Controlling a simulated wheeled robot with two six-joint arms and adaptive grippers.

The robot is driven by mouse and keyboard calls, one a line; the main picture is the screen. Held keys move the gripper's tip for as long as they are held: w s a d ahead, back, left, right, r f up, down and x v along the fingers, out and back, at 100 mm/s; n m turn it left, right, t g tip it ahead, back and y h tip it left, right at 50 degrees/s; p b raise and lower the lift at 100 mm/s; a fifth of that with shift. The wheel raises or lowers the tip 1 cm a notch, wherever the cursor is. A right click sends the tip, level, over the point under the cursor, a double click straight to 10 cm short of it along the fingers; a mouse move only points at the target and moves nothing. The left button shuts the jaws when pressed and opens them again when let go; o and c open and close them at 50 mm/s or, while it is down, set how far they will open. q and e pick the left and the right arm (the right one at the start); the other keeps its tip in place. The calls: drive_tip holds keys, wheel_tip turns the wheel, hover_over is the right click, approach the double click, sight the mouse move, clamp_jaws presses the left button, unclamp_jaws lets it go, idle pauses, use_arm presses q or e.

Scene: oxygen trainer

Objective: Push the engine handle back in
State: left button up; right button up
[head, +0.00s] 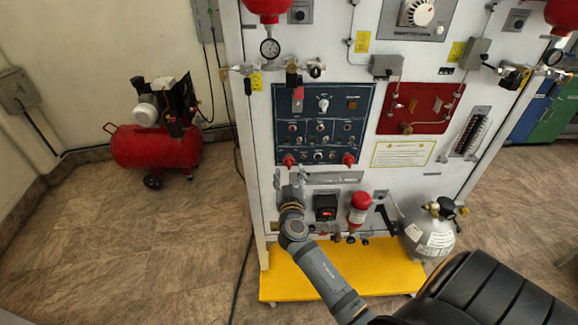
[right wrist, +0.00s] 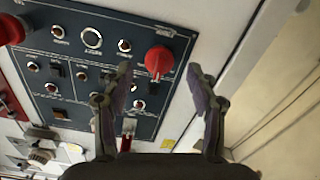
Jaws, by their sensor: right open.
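Two red handles sit on the lower edge of the dark blue panel (head: 335,105). I cannot read their labels, so I cannot tell by name which is the engine handle. The left red handle (head: 289,160) is just above my right gripper (head: 291,181). The other red handle (head: 348,159) is apart to the right and shows partly at the left edge of the right wrist view (right wrist: 10,28). My left gripper is not in view.
Small knobs and switches crowd the blue panel. A grey horizontal bar (head: 334,177) lies below it, beside my right gripper. A black box with a red display (head: 326,207) and a red bottle (head: 359,208) are lower. A red compressor (head: 155,145) stands on the floor at left.

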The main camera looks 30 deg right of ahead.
drive_tip(key=v, duration=0.7)
drive_tip(key=shift+s+a, duration=0.15)
drive_tip(key=shift+s, duration=0.05)
drive_tip(key=s+a+f+n+g+y, duration=0.15)
drive_tip(key=s+f, duration=0.25)
drive_tip(key=f, duration=0.8)
drive_tip(key=s+a+f+n+g+y, duration=0.1)
drive_tip(key=s+a+f+g+y, duration=0.15)
drive_tip(key=f, duration=1.05)
drive_tip(key=s+a+f+n+g+y, duration=0.1)
drive_tip(key=s+f+n+g+y, duration=0.2)
drive_tip(key=f, duration=0.9)
drive_tip(key=s+f+g, duration=0.2)
drive_tip(key=s+f, duration=0.3)
drive_tip(key=s, duration=0.5)
drive_tip(key=s+d+f+m+g+y, duration=0.1)
drive_tip(key=s+f+g, duration=0.1)
drive_tip(key=s+f, duration=0.4)
drive_tip(key=s+f+g, duration=0.3)
drive_tip(key=s+f, duration=0.3)
drive_tip(key=s, duration=0.9)
drive_tip(key=shift+d, duration=0.35)
